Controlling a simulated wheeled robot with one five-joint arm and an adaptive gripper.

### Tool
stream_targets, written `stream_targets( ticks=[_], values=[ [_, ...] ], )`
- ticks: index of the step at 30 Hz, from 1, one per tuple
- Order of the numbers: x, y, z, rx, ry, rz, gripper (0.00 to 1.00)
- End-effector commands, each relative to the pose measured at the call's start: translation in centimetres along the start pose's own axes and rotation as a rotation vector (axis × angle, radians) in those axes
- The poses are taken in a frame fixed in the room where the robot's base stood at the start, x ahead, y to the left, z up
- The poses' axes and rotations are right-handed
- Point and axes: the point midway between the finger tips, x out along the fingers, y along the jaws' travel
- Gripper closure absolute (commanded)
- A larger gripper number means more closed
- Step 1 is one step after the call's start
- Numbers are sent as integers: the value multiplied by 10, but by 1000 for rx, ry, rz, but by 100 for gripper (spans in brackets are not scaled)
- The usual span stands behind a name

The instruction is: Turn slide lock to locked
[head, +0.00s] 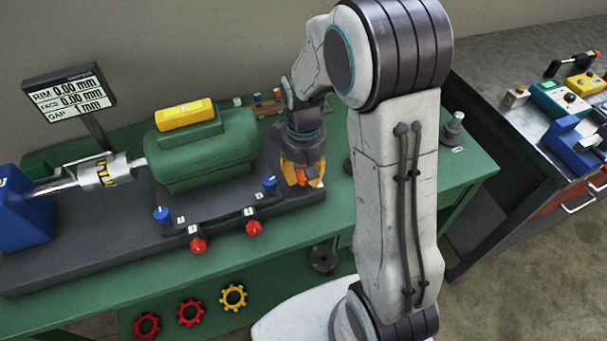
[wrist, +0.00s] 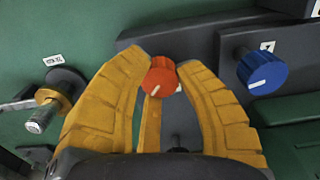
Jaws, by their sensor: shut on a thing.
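My gripper (wrist: 162,75) has its yellow fingers closed on an orange-red knob (wrist: 161,78) with a white line on its face, pointing down and slightly left in the wrist view. I take it for the slide lock, but no readable label shows beside it. In the head view my gripper (head: 303,175) points down at the right end of the dark machine base, and its fingers hide most of the knob. A green motor (head: 208,150) with a yellow top block sits on that base to the left.
A blue knob (wrist: 262,70) by a label 1 is close right of my fingers in the wrist view. A labelled metal and brass part (wrist: 58,90) stands left. Red knobs (head: 198,245) line the base's front. A display (head: 70,95) stands at the left; a second bench (head: 530,120) at the right.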

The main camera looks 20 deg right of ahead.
Motion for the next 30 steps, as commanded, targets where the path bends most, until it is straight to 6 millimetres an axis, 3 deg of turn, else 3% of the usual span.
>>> stream_targets(
  ticks=[18, 30],
  values=[
    [3, 0, 2, 568, -7, 1, 100],
    [2, 0, 2, 807, -8, 3, 100]
  ],
)
